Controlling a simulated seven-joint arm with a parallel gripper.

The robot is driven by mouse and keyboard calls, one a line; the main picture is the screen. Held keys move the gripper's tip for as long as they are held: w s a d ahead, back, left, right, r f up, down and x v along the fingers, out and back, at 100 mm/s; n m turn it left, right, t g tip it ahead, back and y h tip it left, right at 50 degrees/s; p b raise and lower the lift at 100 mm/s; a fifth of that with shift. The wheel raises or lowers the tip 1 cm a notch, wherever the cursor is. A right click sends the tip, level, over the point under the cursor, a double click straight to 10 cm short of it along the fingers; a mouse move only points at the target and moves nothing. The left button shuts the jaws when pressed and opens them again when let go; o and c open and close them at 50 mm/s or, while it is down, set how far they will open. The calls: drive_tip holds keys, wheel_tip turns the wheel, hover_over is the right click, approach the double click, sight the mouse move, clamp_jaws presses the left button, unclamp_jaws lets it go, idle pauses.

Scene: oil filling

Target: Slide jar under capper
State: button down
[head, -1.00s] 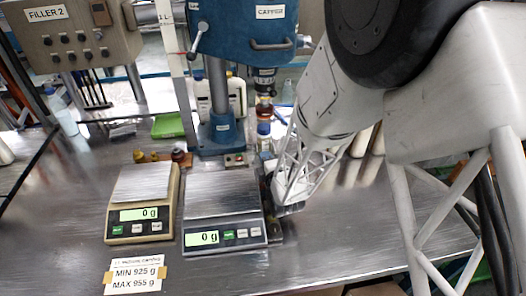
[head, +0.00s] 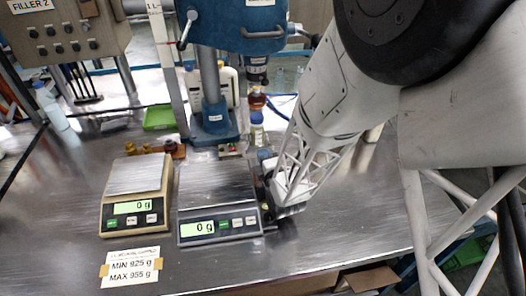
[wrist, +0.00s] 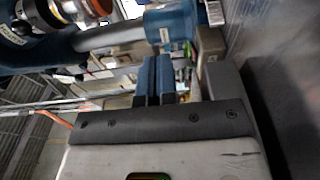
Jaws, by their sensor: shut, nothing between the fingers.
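The blue capper (head: 238,25) stands at the back, with its dark capping head (head: 257,70) hanging on its right side. An amber bottle (head: 257,101) shows just below that head, and a blue-capped bottle (head: 257,133) shows in front of it. I cannot tell which one is the jar, or whether the amber bottle is centred under the head. My gripper (head: 264,156) is low over the table, right of the grey scale, pointing toward these bottles and apart from them. In the wrist view its blue fingers (wrist: 155,76) are together and empty.
A grey scale (head: 218,226) and a beige scale (head: 134,210), both reading 0 g, stand left of my gripper. Small brown and yellow caps (head: 160,149) lie behind them. White bottles (head: 229,85) stand behind the capper column. The table right of my gripper is clear.

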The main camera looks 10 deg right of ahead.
sight(257, 133)
drive_tip(key=shift+d, duration=0.15)
drive_tip(key=shift+w+d+f+n+g+y, duration=0.1)
drive_tip(key=shift+d+f+n+g+y, duration=0.1)
drive_tip(key=shift+d+n+y, duration=0.5)
drive_tip(key=shift+w+d+f+n+g+y, duration=0.1)
drive_tip(key=shift+d+f+n+y, duration=0.1)
drive_tip(key=shift+d+n+y, duration=0.5)
drive_tip(key=shift+s+d+f+g+y, duration=0.1)
drive_tip(key=shift+d+f+g+y, duration=0.15)
drive_tip(key=shift+y, duration=0.25)
drive_tip(key=shift+s+d+f+g+y, duration=0.1)
drive_tip(key=shift+d+g+y, duration=0.05)
drive_tip(key=shift+d+y, duration=0.3)
drive_tip(key=shift+s+d+f+n+g+y, duration=0.2)
drive_tip(key=shift+s+d+n+g+y, duration=0.1)
drive_tip(key=shift+d+n+y, duration=0.2)
drive_tip(key=shift+s+d+f+n+g+y, duration=0.2)
drive_tip(key=shift+d+n+g+y, duration=0.15)
drive_tip(key=shift+y, duration=0.2)
drive_tip(key=shift+w+a, duration=0.1)
drive_tip(key=shift+a, duration=0.1)
